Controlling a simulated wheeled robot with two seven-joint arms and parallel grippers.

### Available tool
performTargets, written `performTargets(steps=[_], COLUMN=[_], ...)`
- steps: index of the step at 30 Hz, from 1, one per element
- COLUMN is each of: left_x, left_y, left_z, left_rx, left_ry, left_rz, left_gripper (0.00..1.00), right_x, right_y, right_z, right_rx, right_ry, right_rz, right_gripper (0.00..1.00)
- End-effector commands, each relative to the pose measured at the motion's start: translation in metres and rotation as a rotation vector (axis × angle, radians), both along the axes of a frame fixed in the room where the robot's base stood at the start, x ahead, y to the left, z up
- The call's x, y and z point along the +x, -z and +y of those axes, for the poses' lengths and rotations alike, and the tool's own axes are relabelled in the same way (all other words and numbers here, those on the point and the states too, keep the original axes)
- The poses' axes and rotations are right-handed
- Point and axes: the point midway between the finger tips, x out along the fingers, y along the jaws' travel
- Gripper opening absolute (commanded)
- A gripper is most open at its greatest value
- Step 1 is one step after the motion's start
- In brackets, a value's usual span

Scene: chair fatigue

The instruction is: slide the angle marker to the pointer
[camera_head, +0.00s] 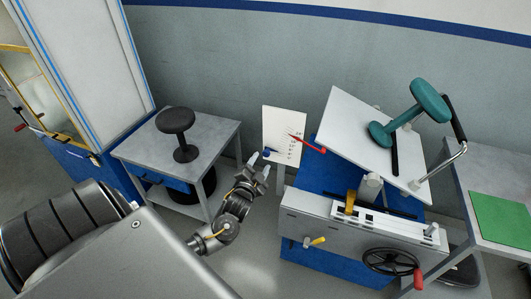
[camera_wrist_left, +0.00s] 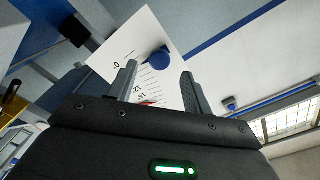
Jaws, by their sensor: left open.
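The angle marker is a blue round knob (camera_head: 267,153) at the lower left edge of a white scale card (camera_head: 276,120). In the left wrist view the knob (camera_wrist_left: 152,59) shows large, between and just beyond the fingertips. The red pointer (camera_head: 307,144) reaches across the card higher up, at the right. Its red tip also shows low between the fingers in the left wrist view (camera_wrist_left: 149,103). My left gripper (camera_head: 260,164) is open and empty, just in front of the knob. I cannot tell whether a finger touches it. My right gripper is out of view.
The blue-based test machine (camera_head: 320,176) stands right of the card, with a tilted white board (camera_head: 345,120) holding a teal stool (camera_head: 400,115). A grey table (camera_head: 140,148) with a dark stool (camera_head: 176,125) stands left. Open floor lies between them.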

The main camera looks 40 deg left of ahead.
Motion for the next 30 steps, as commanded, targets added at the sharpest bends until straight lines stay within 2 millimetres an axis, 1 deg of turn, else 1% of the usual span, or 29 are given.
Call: performTargets(steps=[1, 3, 9, 15, 22, 23, 30], left_x=[0.01, 0.022, 0.048, 0.058, 0.058, 0.058, 0.058], left_y=[-0.003, -0.002, -0.001, 0.0, 0.0, 0.0, 0.0], left_z=[0.004, 0.008, 0.016, 0.02, 0.02, 0.02, 0.02], left_rx=[0.002, 0.001, 0.001, 0.001, 0.0, 0.0, 0.0], left_ry=[-0.001, -0.001, 0.001, 0.001, 0.001, 0.001, 0.001], left_rz=[0.0, 0.0, 0.001, 0.001, 0.001, 0.001, 0.001], left_gripper=[0.5, 0.5, 0.5, 0.5, 0.5, 0.49, 0.17], right_x=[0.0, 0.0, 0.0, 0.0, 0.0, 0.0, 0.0], right_y=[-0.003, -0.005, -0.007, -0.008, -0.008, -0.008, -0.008], right_z=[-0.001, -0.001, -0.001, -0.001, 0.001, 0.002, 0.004], right_rx=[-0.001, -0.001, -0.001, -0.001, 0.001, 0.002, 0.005], right_ry=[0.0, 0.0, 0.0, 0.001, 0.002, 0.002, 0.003], right_rz=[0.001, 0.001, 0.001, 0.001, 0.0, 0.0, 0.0], right_gripper=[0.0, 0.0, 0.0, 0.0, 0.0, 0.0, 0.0])
